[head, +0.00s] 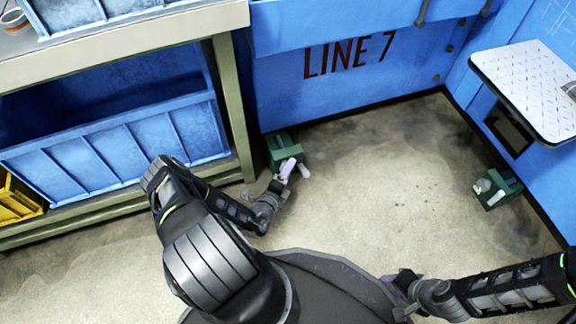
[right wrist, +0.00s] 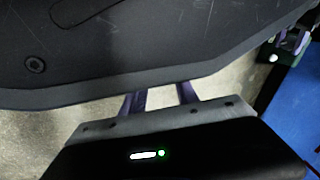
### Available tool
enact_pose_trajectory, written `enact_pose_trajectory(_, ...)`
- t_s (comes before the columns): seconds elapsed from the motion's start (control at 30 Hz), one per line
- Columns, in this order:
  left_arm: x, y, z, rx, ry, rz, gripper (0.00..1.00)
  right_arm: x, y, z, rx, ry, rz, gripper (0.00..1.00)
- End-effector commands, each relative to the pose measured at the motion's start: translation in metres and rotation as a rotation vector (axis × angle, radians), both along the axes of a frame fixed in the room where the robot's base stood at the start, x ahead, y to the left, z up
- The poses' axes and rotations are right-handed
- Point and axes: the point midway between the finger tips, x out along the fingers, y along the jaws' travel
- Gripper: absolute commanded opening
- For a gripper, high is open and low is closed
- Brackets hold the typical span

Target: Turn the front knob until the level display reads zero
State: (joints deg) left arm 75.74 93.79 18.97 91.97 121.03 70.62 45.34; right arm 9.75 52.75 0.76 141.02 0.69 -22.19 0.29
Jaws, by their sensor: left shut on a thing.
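A small green unit (head: 283,143) stands on the floor against the blue wall, below the LINE 7 lettering. A pale grey cylinder (head: 305,171) shows at its front. My left gripper (head: 288,167) reaches to this front, its purple fingers shut at the knob, which they largely hide. I cannot make out a level display or a reading. My right gripper (head: 402,284) is beside my base, away from the unit. In the right wrist view its purple fingers (right wrist: 160,98) are apart with floor between them; their tips are hidden behind my dark base.
A similar green unit (head: 499,186) with a pale cylinder stands by the right wall. A metal plate shelf (head: 530,88) juts out above it. A workbench (head: 120,38) with blue bins (head: 120,150) and a yellow bin (head: 14,203) is at left. The middle floor is clear.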

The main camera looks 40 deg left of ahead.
Motion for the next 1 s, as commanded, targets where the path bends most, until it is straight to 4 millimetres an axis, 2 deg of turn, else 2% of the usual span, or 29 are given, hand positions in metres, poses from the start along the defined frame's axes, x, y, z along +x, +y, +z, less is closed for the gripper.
enact_pose_trajectory(0.03,0.0,-0.001,0.008,0.017,0.032,-0.001,0.02,-0.002,0.0,0.015,-0.001,0.002,0.002,0.36)
enact_pose_trajectory(0.17,0.0,-0.001,0.01,0.079,0.121,-0.001,0.02,-0.006,0.002,0.035,-0.005,0.004,0.005,0.36)
enact_pose_trajectory(0.4,0.0,-0.002,0.01,0.208,0.307,-0.004,0.02,-0.012,0.0,0.084,-0.001,0.023,0.014,0.36)
enact_pose_trajectory(0.6,0.0,-0.003,0.008,0.314,0.459,-0.003,0.02,-0.019,0.001,0.119,0.005,0.041,0.025,0.36)
enact_pose_trajectory(0.8,-0.001,-0.002,0.005,0.403,0.586,-0.001,0.02,-0.026,0.009,0.141,0.015,0.052,0.043,0.36)
enact_pose_trajectory(1.0,-0.001,-0.001,0.002,0.461,0.669,-0.002,0.02,-0.031,0.013,0.154,0.021,0.06,0.053,0.36)
